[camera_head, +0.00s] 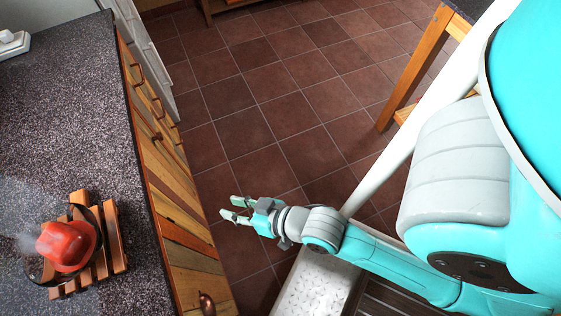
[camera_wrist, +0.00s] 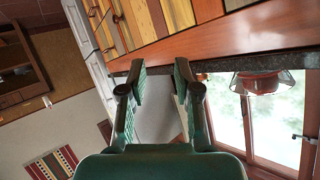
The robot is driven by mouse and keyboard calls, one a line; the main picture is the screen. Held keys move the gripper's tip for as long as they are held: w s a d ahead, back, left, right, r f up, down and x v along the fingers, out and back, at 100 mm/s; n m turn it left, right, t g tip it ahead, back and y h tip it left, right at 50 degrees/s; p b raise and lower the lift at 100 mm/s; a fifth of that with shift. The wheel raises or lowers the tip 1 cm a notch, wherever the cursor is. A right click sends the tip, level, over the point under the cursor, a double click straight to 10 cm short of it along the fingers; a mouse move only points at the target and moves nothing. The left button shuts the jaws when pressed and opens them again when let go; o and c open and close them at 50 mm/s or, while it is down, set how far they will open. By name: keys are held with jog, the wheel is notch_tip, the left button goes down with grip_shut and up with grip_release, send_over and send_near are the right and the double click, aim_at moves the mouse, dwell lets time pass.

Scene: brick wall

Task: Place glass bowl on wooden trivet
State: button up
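The wooden trivet (camera_head: 118,240), a set of slats, lies on the dark speckled counter at the lower left of the head view. A red-orange vessel (camera_head: 66,245) with a dark ring around it sits on the trivet. It also shows inverted at the right of the wrist view (camera_wrist: 260,82). I cannot make out a clear glass bowl. A faint whitish patch beside the red vessel could be glass, steam or glare. My gripper (camera_head: 230,206) is open and empty, to the right of the counter over the tiled floor. Its spread fingers (camera_wrist: 159,68) show in the wrist view.
A wooden-legged table (camera_head: 410,75) stands at the upper right. The tiled floor between is clear.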

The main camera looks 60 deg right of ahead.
jog(key=s+d+r+n+t, duration=0.1)
jog(key=s, duration=0.7)
jog(key=s+d+r+h, duration=0.1)
jog(key=s+d+r, duration=0.1)
jog(key=s, duration=0.6)
jog(key=shift+s+r+n+t+h, duration=0.25)
jog(key=shift+r+n+t+h, duration=0.05)
jog(key=shift+n+t, duration=0.1)
jog(key=shift+a, duration=0.2)
